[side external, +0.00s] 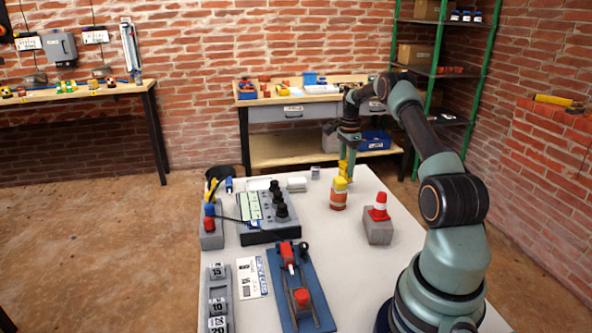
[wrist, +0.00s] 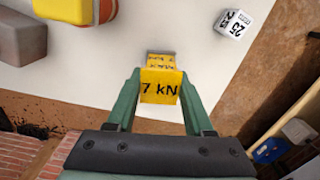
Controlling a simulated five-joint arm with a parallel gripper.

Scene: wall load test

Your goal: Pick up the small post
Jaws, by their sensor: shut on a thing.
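A small yellow post (wrist: 160,85) marked "7 kN" stands between the two green fingers of my gripper (wrist: 162,78) in the wrist view. The fingers are shut on its sides. In the side view the yellow post (side external: 343,167) shows at my gripper (side external: 347,166), near the far right part of the white table. The fingers hide part of it. I cannot tell whether its lower end touches the table.
An orange cylinder with a yellow top (side external: 338,195) stands close by. A grey block (side external: 378,231) carries a red-and-white cone (side external: 380,207). A small white cube marked "25" (wrist: 233,23) lies nearby. A control box (side external: 265,212) and blue fixture (side external: 298,290) occupy the left side.

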